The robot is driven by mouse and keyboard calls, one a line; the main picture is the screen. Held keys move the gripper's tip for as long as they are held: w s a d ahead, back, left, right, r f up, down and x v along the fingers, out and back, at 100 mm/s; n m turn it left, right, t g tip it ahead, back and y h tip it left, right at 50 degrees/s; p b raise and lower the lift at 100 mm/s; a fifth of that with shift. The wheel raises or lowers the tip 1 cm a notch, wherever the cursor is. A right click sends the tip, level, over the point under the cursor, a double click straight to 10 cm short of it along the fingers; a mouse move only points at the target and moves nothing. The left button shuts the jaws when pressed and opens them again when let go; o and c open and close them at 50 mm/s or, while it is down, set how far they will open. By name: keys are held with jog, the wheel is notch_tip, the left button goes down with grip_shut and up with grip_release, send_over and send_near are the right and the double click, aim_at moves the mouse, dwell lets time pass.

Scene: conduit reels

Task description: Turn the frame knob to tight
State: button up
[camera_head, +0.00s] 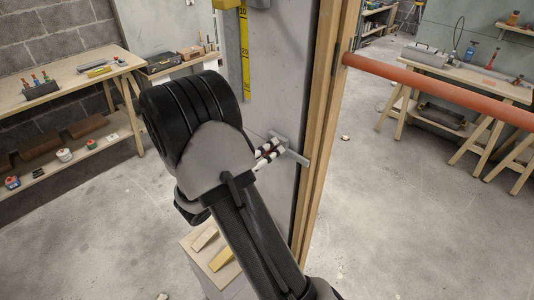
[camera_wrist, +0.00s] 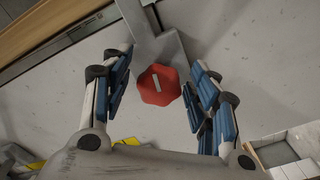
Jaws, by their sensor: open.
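The red frame knob (camera_wrist: 150,95) shows in the wrist view, with a lobed rim and a short pale mark, slightly tilted, across its middle. It sits on a grey metal bracket (camera_wrist: 143,30), which also shows in the head view (camera_head: 290,150) on the grey panel beside the wooden frame. My gripper (camera_wrist: 161,72) is open, with one blue-padded finger on each side of the knob. Gaps show between both fingers and the knob. I see no tight or loose marking.
The wooden frame post (camera_head: 318,130) stands close to the right of my gripper in the head view. An orange pipe (camera_head: 430,88) runs right from it. A yellow ruler (camera_head: 245,50) is on the panel. Workbenches stand left (camera_head: 85,75) and right. Wedges lie below.

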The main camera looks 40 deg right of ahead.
jog(key=s+a, duration=0.1)
jog(key=a, duration=1.1)
jog(key=shift+s+r, duration=0.15)
jog(key=s+a+r+g+y, duration=0.1)
jog(key=s+r+g+y, duration=0.1)
jog(key=s+y, duration=0.45)
jog(key=s+a+r+g+y, duration=0.1)
jog(key=s+r+g+y, duration=0.15)
jog(key=s, duration=0.65)
jog(key=s+a+r+n+t+y, duration=0.1)
jog(key=a+r+n+t+y, duration=0.1)
jog(key=a, duration=0.4)
jog(key=s+a+r+n+t+y, duration=0.2)
jog(key=a+n+t+y, duration=0.2)
jog(key=a+t+y, duration=0.1)
jog(key=shift+a+t+y, duration=0.35)
jog(key=shift+a+y, duration=0.55)
jog(key=shift+a, duration=0.3)
